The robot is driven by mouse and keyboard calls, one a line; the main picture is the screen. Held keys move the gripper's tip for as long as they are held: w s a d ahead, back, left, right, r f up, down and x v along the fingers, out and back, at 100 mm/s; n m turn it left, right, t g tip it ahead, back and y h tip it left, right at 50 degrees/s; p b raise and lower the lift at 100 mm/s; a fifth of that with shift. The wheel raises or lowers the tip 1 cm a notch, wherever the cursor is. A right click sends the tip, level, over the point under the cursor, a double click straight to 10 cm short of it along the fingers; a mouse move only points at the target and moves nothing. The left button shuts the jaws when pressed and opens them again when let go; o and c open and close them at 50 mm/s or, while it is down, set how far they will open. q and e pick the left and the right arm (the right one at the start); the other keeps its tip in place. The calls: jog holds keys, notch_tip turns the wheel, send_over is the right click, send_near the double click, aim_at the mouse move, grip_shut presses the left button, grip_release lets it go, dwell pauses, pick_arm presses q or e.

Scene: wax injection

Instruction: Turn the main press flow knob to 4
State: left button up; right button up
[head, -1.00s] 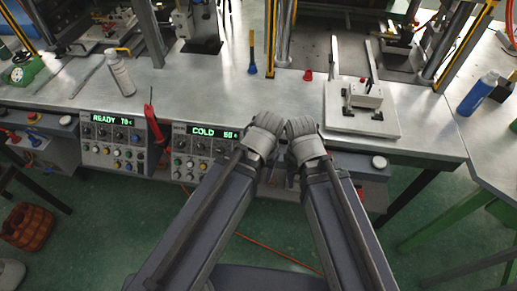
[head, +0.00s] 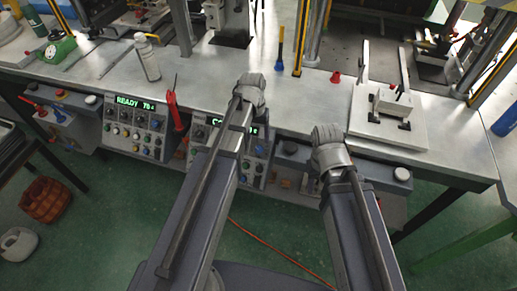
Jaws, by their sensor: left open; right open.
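Two control panels with knobs and buttons are on the front of the workbench. The left panel (head: 135,129) has a green display reading READY and a number. The right panel (head: 252,174) has a green display mostly covered by my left arm, and many of its controls are hidden too. I cannot tell which knob is the main press flow knob, nor read its setting. My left gripper (head: 250,83) is open, above the bench edge over the right panel. My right gripper (head: 326,133) is open, right of that panel near the bench's front edge. Neither visibly holds anything.
A red-handled tool (head: 174,110) hangs between the panels. A white spray can (head: 147,58) and a blue-handled brush (head: 280,52) stand on the bench (head: 212,80). A white plate with a clamp fixture (head: 392,130) lies at right. An orange basket (head: 46,200) is on the floor at left.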

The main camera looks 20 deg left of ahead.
aim_at(259, 149)
pick_arm(q)
jog(key=f+b, duration=0.6)
jog(key=f, duration=0.1)
jog(key=shift+d, duration=0.2)
jog(key=shift+r, duration=0.1)
jog(key=shift+c, duration=0.3)
grip_shut()
